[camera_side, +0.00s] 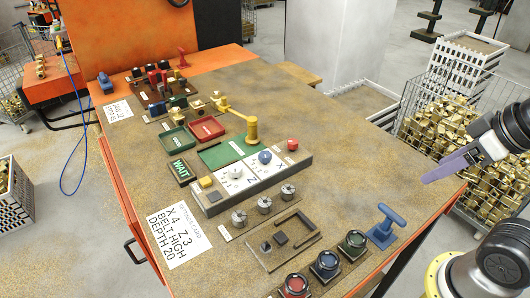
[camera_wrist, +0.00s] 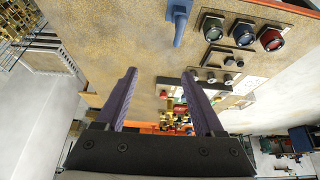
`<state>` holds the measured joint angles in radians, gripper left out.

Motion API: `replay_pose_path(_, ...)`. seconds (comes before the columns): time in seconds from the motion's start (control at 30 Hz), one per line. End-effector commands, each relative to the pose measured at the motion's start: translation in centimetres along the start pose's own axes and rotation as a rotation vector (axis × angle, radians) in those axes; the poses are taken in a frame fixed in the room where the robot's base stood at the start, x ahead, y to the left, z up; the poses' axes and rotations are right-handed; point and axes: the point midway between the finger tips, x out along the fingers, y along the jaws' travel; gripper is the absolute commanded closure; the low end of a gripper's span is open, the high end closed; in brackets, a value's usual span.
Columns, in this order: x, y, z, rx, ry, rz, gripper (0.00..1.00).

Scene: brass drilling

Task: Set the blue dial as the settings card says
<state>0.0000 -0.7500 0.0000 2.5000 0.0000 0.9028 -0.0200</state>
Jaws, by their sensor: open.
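The blue dial (camera_side: 265,157) sits on a white scale plate on the raised control block, beside a white dial (camera_side: 235,171). Its pointer and scale marks are too small to read. The settings card (camera_side: 180,235) lies flat on the bench at front left and reads X 4, Z 3, BELT HIGH, DEPTH 20. My gripper (camera_wrist: 160,73) is open and empty, with two purple fingers apart in the wrist view. In the side view my gripper (camera_side: 450,166) is at the right, above the bench's right edge and well away from the dial. I cannot make out the blue dial in the wrist view.
A blue T-handle (camera_side: 386,226) stands near the right edge, beside green, blue and red round knobs (camera_side: 325,264). Bare bench lies between block and gripper.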

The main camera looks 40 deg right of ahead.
Motion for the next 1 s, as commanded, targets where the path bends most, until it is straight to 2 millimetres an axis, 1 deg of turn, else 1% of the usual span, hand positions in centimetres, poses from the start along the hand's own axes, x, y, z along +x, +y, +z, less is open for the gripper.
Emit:
replay_pose_path(0.07,-0.1,0.0,0.4,-0.047,-0.022,-0.001,0.3)
replay_pose_path(0.17,-2.1,0.0,-1.3,-0.143,-0.004,0.0,0.3)
replay_pose_path(0.27,-3.9,0.0,-4.1,-0.236,-0.009,-0.003,0.3)
replay_pose_path(0.37,-5.3,-0.2,-7.4,-0.333,-0.026,-0.013,0.3)
replay_pose_path(0.4,-5.7,-0.3,-8.9,-0.372,-0.036,-0.018,0.3)
replay_pose_path(0.47,-6.1,-0.6,-11.2,-0.431,-0.053,-0.027,0.3)
replay_pose_path(0.5,-6.3,-0.8,-12.8,-0.471,-0.065,-0.035,0.3)
replay_pose_path(0.53,-6.3,-0.9,-13.9,-0.501,-0.076,-0.041,0.3)
replay_pose_path(0.6,-6.1,-1.4,-16.6,-0.567,-0.099,-0.056,0.3)
replay_pose_path(0.67,-5.7,-1.9,-18.8,-0.62,-0.118,-0.069,0.3)
replay_pose_path(0.7,-5.2,-2.3,-20.2,-0.654,-0.133,-0.079,0.3)
replay_pose_path(0.77,-4.4,-2.9,-22.3,-0.702,-0.153,-0.093,0.3)
replay_pose_path(0.8,-3.8,-3.3,-23.6,-0.733,-0.165,-0.103,0.3)
replay_pose_path(0.87,-2.5,-4.0,-25.4,-0.777,-0.187,-0.118,0.3)
replay_pose_path(0.9,-1.6,-4.5,-26.5,-0.805,-0.201,-0.128,0.3)
replay_pose_path(0.97,-0.1,-5.3,-28.1,-0.844,-0.223,-0.144,0.3)
replay_pose_path(1.0,1.1,-5.9,-29.0,-0.867,-0.237,-0.155,0.3)
